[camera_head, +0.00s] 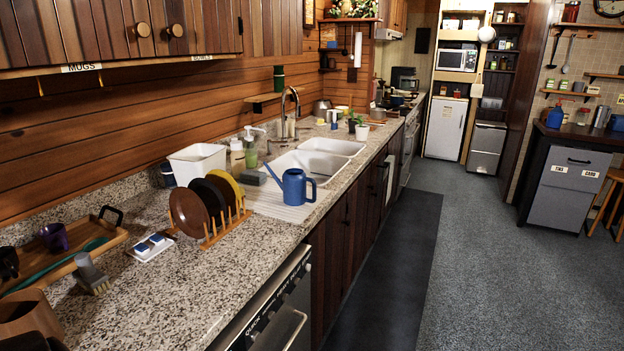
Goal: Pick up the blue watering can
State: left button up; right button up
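The blue watering can (294,187) stands upright on the white draining area (285,207) of the sink, near the counter's front edge. Its thin spout points up and to the left, and its handle is on the right side. Nothing blocks it in the head view. Neither of my grippers shows in this view.
A wooden rack (225,232) with plates stands left of the can. A white double sink (318,160) with a tap lies behind it. The granite counter (190,290) is mostly clear in front. A dark mat (395,265) lies on open floor to the right.

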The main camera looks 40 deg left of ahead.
aim_at(294, 185)
jog(key=i+u, duration=0.4)
jog(key=i+l+u, duration=0.15)
jog(key=i+u, duration=0.25)
jog(key=i+l+u, duration=0.35)
jog(key=i, duration=0.15)
jog(key=i+j, duration=0.05)
